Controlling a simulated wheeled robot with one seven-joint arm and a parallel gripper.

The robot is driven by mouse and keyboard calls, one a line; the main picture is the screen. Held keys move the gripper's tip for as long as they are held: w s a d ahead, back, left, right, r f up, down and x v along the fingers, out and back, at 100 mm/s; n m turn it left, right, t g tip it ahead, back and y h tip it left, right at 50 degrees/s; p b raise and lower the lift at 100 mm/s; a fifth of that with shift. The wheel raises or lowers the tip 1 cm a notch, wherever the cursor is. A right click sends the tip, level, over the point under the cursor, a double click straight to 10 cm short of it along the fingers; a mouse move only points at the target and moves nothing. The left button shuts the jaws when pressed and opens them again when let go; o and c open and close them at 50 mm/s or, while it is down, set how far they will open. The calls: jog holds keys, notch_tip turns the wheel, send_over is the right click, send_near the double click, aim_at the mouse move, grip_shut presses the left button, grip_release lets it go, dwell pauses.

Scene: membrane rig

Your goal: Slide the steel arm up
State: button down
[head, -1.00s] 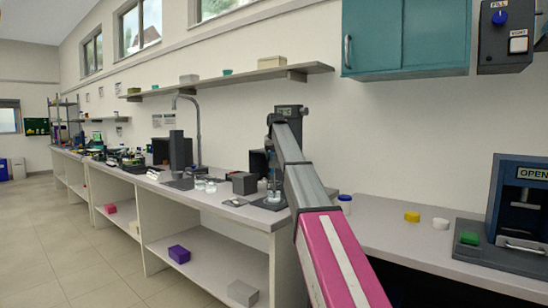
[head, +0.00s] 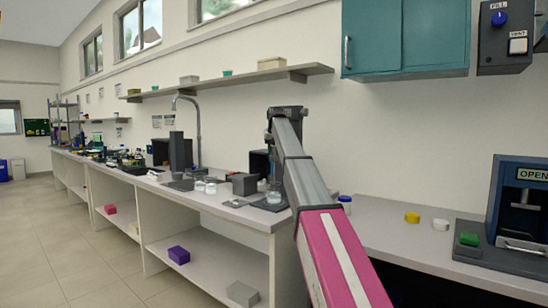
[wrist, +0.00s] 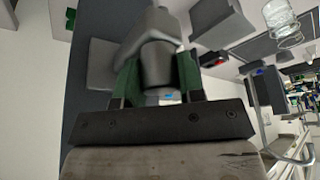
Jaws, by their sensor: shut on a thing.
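In the wrist view, my gripper (wrist: 160,92) has its two green-padded fingers closed around a grey rounded part, which I take to be the steel arm (wrist: 157,62). It fills the space between the fingers. Its far end merges with darker shapes behind. In the head view, my own arm covers most of the rig and the gripper, so the grip is hidden there. A glass beaker (head: 273,197) stands on a dark base just left of my arm.
A dark grey box (head: 244,184) and small glass dishes (head: 205,187) stand left on the bench. A wall shelf (head: 230,78) runs above. A teal cabinet (head: 405,38) hangs at upper right. Yellow (head: 412,217) and white (head: 441,224) caps lie right, by a blue press (head: 518,205).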

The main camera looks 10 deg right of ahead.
notch_tip(320, 180, up, 14)
jog(key=shift+r, duration=0.2)
jog(key=shift+w, duration=0.1)
jog(key=c, duration=0.8)
grip_release()
jog(key=shift+r, duration=0.1)
jog(key=shift+o, duration=0.3)
jog(key=v, duration=1)
jog(key=shift+r, duration=0.3)
